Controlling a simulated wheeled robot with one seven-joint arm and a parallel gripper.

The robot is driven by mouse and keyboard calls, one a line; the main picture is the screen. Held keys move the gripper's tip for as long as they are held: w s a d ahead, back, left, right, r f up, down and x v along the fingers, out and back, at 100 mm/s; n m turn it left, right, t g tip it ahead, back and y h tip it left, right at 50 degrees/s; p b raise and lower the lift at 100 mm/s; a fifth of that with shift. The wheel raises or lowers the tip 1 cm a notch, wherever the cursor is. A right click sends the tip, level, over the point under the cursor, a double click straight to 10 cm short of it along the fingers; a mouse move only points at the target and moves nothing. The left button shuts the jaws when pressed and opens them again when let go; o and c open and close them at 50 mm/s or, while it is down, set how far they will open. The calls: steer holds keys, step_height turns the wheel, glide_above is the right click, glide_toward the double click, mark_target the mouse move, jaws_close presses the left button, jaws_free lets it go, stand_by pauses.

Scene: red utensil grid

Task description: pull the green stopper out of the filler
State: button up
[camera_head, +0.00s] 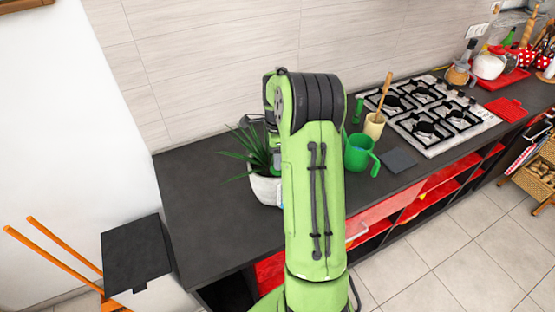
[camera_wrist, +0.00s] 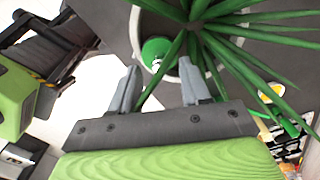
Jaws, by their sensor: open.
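In the wrist view, a round green piece (camera_wrist: 155,50), which looks like the stopper, sits at the rim of a pale pot, beside the base of a plant's long leaves. A small white part shows at its lower edge. The filler under it cannot be made out. My gripper (camera_wrist: 158,68) is open and empty, its two grey fingers pointing at the pot with the green piece seen between and just beyond their tips. Contact cannot be judged.
Spiky leaves (camera_wrist: 250,45) crowd the right of my fingers. On the dark counter (camera_head: 205,205), a green mug (camera_head: 359,156) and a beige cup (camera_head: 373,126) with a wooden utensil stand right of my arm. A gas hob (camera_head: 430,115) lies beyond. The counter's left end is clear.

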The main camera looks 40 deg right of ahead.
step_height(320, 180, down, 2)
steer(key=shift+s+f, duration=0.1)
steer(key=shift+f, duration=0.25)
jaws_close()
